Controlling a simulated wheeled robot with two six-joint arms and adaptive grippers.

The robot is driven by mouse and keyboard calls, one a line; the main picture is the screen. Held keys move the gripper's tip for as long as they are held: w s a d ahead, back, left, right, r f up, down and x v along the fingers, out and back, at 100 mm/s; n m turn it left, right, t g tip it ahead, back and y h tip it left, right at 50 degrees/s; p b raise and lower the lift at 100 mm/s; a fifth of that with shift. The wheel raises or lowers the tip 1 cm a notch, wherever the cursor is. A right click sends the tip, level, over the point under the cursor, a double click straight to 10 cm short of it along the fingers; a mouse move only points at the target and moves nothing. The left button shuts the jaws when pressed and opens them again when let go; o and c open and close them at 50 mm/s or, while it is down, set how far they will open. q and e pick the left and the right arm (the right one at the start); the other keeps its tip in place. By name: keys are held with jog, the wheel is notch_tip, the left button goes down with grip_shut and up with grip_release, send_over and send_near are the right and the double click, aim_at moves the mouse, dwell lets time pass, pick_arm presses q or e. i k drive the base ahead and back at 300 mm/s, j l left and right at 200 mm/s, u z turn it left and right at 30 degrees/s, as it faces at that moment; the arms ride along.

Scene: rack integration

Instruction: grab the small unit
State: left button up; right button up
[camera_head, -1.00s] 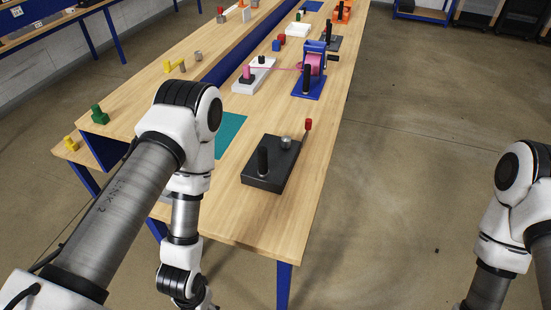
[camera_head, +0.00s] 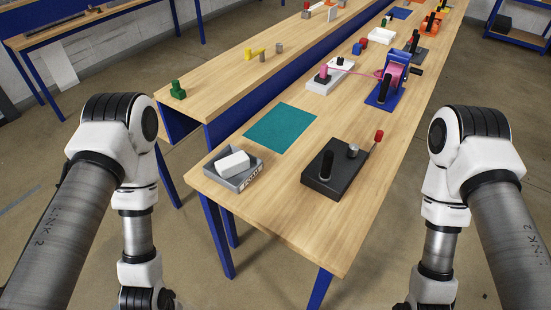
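A small white block (camera_head: 233,163), which looks like the small unit, lies in a grey open tray (camera_head: 246,181) at the near left corner of the wooden table (camera_head: 290,215). My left arm comes in at the left and my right arm at the right, both in front of the table's near end. Both grippers are below the picture's lower edge, so I cannot see them. Nothing touches the white block except the tray.
A black fixture (camera_head: 332,178) with a red-knobbed lever stands right of the tray. A teal mat (camera_head: 281,127) lies behind the tray. A blue fixture with a pink spool (camera_head: 390,77) and a white base (camera_head: 329,82) stand farther back. Bare wood lies in front of the black fixture.

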aim_at(338, 156)
jog(key=i+l+u, duration=0.15)
jog(key=l+u, duration=0.25)
jog(key=l, duration=0.3)
jog(key=l+u, duration=0.35)
jog(key=l, duration=0.4)
jog(key=l+u, duration=0.4)
jog(key=l, duration=0.35)
jog(key=k+l+u, duration=0.1)
jog(key=l+u, duration=0.25)
jog(key=l, duration=0.4)
